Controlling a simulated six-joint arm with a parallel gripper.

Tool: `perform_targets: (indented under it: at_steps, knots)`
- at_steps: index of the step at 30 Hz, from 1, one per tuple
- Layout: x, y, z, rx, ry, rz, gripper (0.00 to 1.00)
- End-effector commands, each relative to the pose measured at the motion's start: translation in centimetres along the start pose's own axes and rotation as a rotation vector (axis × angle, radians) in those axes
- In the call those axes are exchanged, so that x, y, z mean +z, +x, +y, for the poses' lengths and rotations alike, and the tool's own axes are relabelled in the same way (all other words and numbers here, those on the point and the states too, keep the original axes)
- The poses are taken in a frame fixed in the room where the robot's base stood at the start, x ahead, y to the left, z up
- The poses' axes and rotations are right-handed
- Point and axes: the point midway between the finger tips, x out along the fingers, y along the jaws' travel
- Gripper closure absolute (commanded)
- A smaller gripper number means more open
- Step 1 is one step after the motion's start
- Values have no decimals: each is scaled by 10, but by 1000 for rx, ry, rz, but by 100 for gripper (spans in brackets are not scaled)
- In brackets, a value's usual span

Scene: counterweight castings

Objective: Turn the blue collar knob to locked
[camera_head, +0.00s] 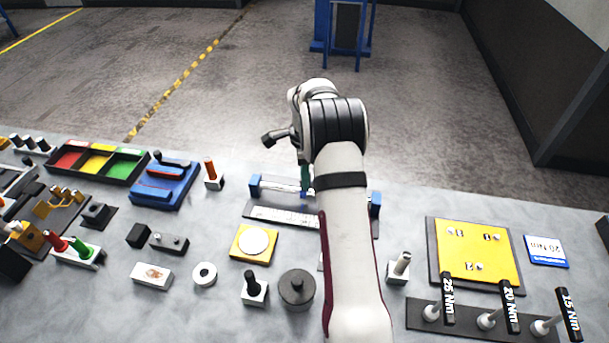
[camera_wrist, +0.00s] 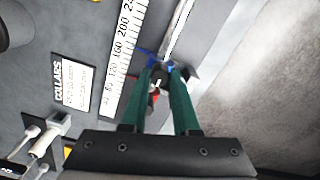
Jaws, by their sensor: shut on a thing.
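My gripper (camera_wrist: 163,82), with two green fingers, is shut on a small dark knob (camera_wrist: 159,77) with a pale mark. Blue shows right beside the fingertips, so this appears to be the blue collar's knob; the fingers hide most of the collar. It sits at the rail (camera_wrist: 180,30), beside a printed scale (camera_wrist: 122,55). A bit of red (camera_wrist: 151,99) shows next to the left finger. In the head view my arm covers most of the rail, and only a green finger (camera_head: 306,180) shows. The knob's lock position is not readable.
The rail's blue end blocks (camera_head: 255,185) stand on either side of my arm. A COLLARS card (camera_wrist: 74,82) lies left of the scale. A yellow plate (camera_head: 253,243), a dark round weight (camera_head: 297,288) and a post block (camera_head: 398,268) stand nearer the front.

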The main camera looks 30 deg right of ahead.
Motion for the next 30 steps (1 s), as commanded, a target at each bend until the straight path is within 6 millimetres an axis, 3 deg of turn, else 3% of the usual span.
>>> perform_targets:
  at_steps: [20, 21, 24, 26, 30]
  knots:
    - [0, -1, 0, -1, 53, 0, 100]
    - [0, -1, 0, -1, 53, 0, 66]
    - [0, -1, 0, -1, 53, 0, 48]
    - [0, -1, 0, -1, 52, 0, 41]
    - [0, 0, 0, 0, 52, 0, 41]
